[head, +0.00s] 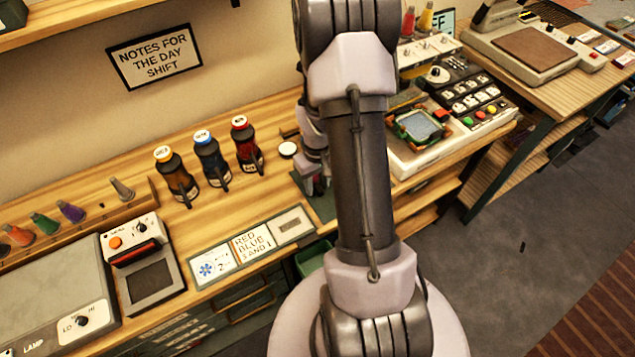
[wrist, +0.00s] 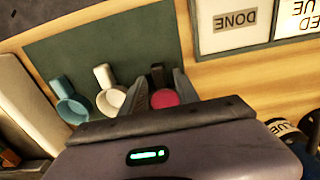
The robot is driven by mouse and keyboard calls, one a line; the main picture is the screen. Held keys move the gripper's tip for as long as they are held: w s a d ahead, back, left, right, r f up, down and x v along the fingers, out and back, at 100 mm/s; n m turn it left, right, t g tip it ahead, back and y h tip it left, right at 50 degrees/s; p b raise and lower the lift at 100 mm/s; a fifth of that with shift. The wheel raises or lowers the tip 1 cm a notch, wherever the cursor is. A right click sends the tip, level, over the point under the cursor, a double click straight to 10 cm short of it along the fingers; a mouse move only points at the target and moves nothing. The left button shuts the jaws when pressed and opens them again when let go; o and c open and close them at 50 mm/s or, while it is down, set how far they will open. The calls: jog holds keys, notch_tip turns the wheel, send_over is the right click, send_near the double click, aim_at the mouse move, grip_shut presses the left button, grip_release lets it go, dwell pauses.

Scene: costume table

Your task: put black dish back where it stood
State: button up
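The black dish (wrist: 157,76) shows in the wrist view as a black handle and a round bowl with red content, at the right of a dark green mat (wrist: 100,45). It appears in line with a white dish (wrist: 110,98) and a teal dish (wrist: 68,103). My gripper (wrist: 161,76) is over it, with its two fingers apart on either side of the handle; part of the bowl's rim is hidden by the fingers. In the head view my gripper (head: 314,184) is low over the mat (head: 322,207), and my arm hides the dishes.
Labelled cards (head: 252,244) line the table's front edge left of the mat, including a DONE card (wrist: 240,20). Bottles with red (head: 246,145), blue (head: 211,160) and brown (head: 176,178) contents stand behind them. A control panel (head: 468,103) is at the right.

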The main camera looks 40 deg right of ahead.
jog(key=w+a+r+t+p, duration=0.1)
jog(key=a+r+p, duration=0.15)
jog(key=r, duration=0.85)
jog(key=w+a+r+t+p, duration=0.15)
jog(key=a+r, duration=0.25)
jog(key=r, duration=0.7)
jog(key=s+a+r+m+t+y, duration=0.1)
jog(key=s+a+r, duration=0.35)
jog(key=a, duration=0.25)
jog(key=s+a+r+t, duration=0.1)
jog(key=s+a+r, duration=0.35)
jog(key=a, duration=0.25)
jog(key=s+a+r+m+t+y, duration=0.1)
jog(key=s+a+r, duration=0.3)
jog(key=a+r, duration=0.15)
notch_tip(320, 180, down, 6)
jog(key=b, duration=0.4)
jog(key=shift+a, duration=0.4)
